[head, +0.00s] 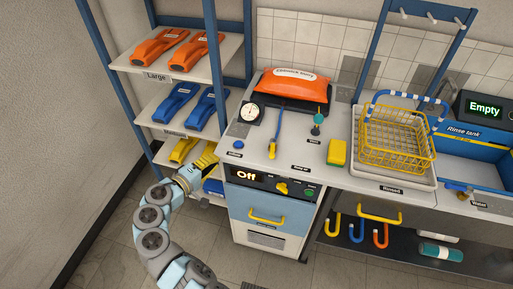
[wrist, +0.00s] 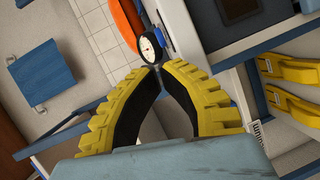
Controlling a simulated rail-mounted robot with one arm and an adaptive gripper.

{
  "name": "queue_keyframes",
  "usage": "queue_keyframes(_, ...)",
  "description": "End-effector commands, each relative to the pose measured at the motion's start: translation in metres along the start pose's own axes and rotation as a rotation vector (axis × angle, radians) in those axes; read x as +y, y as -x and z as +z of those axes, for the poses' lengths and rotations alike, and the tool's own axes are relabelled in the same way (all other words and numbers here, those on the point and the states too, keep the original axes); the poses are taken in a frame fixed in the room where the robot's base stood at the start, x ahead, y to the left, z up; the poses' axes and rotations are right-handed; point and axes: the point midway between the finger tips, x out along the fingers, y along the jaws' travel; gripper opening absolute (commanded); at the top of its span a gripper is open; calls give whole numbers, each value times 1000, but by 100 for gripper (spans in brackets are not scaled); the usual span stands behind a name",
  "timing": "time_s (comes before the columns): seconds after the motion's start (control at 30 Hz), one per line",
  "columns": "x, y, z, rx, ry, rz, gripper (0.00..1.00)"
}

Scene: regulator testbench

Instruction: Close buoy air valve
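The orange buoy (head: 291,84) lies in a dark tray at the back of the bench. In front of it are a round gauge (head: 249,113), a blue-and-yellow lever or hose (head: 278,128), a small blue knob (head: 238,145) and a teal-topped fitting (head: 318,120). I cannot tell which part is the buoy air valve. My gripper (head: 211,150) is left of the bench front, beside the shelf, apart from these parts. In the wrist view, its yellow fingers (wrist: 158,70) meet at the tips, with nothing seen between them. The gauge (wrist: 150,47) and part of the buoy (wrist: 126,18) show beyond them.
A blue-framed shelf (head: 174,99) with orange, blue and yellow fins stands close at left. A panel reading "Off" (head: 247,176) is on the bench front. A yellow sponge (head: 337,152), yellow basket (head: 396,137) and rinse tank (head: 468,150) are to the right. Open floor lies in front.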

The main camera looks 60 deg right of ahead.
Motion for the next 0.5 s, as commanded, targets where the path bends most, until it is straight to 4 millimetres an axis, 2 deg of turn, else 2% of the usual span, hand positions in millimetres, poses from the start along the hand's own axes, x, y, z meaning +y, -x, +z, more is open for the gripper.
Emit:
queue_keyframes(0.1, 28, -4, 22, -117, -26, 35, 0)
queue_keyframes(0.2, 42, -5, 37, -189, -40, 55, 0)
queue_keyframes(0.33, 51, -5, 47, -235, -48, 69, 0)
queue_keyframes(0.5, 52, -5, 50, -248, -50, 72, 0)
